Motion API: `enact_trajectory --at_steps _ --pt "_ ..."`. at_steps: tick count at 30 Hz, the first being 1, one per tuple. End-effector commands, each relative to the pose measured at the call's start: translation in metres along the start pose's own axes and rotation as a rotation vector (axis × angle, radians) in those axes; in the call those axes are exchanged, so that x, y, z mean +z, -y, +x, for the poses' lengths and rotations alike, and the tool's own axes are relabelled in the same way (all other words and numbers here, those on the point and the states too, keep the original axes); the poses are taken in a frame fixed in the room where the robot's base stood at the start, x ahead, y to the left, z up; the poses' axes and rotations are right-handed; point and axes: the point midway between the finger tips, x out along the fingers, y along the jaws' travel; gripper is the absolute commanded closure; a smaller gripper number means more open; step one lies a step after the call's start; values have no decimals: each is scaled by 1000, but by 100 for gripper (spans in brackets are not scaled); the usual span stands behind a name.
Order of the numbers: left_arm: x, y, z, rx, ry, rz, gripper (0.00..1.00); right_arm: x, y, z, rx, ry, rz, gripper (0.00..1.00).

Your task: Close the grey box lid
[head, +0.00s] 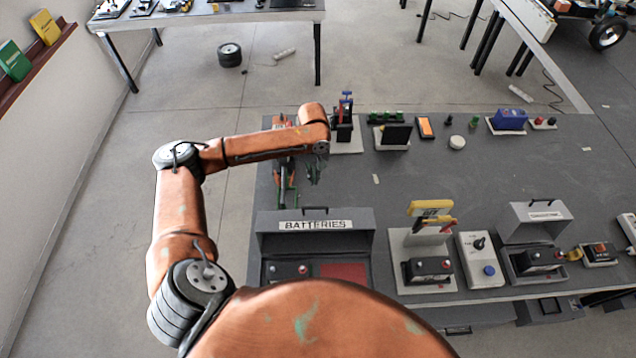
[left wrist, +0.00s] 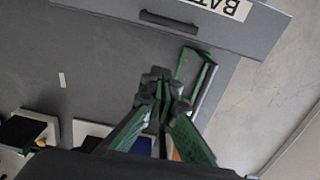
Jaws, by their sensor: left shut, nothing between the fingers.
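A grey box (head: 262,270) labelled BATTERIES stands near the front left edge of the dark table. Its lid (head: 345,240) is open and raised at the back of the box, with a dark handle on its upper edge. The lid (left wrist: 240,38) and its handle also show at the top of the left wrist view. My left gripper (head: 314,180) is beyond the lid, above the table and apart from the handle. In the left wrist view its green and grey fingers (left wrist: 165,82) are together and empty. My right gripper is not in view.
A smaller grey box (head: 535,222) with a raised lid stands to the right. Between them are a yellow-topped device (head: 430,240) and a white switch box (head: 480,258). A stand with a blue top (head: 345,125) is behind my left gripper. The table's middle is mostly clear.

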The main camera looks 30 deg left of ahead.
Motion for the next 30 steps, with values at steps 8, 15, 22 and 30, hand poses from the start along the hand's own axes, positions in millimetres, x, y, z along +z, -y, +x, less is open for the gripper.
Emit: enact_trajectory --at_steps 8,15,22,30 --pt "0 1 53 1 3 -1 100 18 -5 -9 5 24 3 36" --pt "8 -1 86 3 -1 6 100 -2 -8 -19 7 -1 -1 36" --pt "32 -2 77 3 -3 7 100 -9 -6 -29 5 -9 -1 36" --pt "37 -2 77 3 -2 5 100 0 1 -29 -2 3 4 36"
